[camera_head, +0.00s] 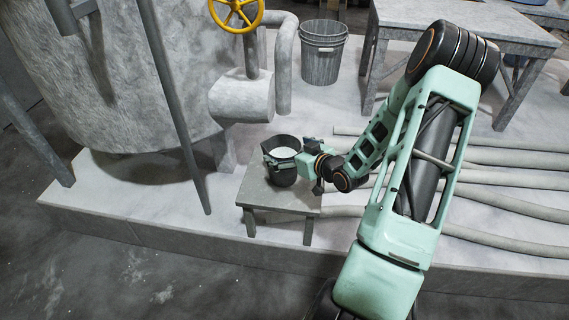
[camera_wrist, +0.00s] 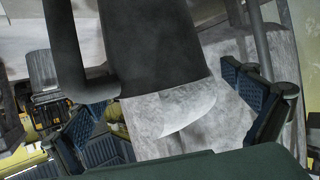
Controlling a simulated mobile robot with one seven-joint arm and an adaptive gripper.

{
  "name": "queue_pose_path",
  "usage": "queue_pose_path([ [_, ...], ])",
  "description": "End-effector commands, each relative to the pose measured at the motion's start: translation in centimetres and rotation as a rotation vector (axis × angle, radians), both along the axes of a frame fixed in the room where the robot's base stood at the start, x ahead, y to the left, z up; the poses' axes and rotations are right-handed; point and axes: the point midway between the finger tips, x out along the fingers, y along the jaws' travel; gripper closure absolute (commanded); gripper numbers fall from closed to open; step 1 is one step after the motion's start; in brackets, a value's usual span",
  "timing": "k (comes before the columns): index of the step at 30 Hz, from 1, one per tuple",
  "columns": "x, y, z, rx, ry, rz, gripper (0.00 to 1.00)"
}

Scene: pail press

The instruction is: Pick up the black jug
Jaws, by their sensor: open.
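The black jug (camera_head: 283,175) stands upright on a small grey stool, with a pale surface showing inside its rim. My gripper (camera_head: 289,163) is at the jug's right side, with a finger reaching across its near side. In the wrist view the jug (camera_wrist: 155,45) fills the top middle as a dark body, with its handle (camera_wrist: 68,55) on the left. My gripper's fingers (camera_wrist: 172,112) are spread wide there, one lower left and one right. I cannot tell whether either finger touches the jug.
The stool (camera_head: 262,196) stands on a pale raised platform (camera_head: 120,215). A grey pipe valve with a yellow wheel (camera_head: 236,11) is behind the jug. A grey pail (camera_head: 322,55) and a table (camera_head: 460,25) stand farther back. Several hoses (camera_head: 500,175) lie right.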

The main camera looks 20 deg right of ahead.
Motion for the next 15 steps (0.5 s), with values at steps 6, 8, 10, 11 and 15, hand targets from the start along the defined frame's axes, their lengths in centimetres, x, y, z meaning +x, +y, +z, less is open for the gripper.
queue_pose_path([
  [6,1.7,0.3,-0.8,0.0,0.0,0.0,0.0],
  [8,1.7,0.3,-0.7,0.0,0.0,-0.001,0.0],
  [10,1.7,0.3,-0.7,0.0,0.0,-0.001,0.0],
  [11,1.7,0.3,-0.7,0.0,0.0,-0.001,0.0],
  [15,1.7,0.3,-0.7,-0.001,0.001,-0.001,0.11],
])
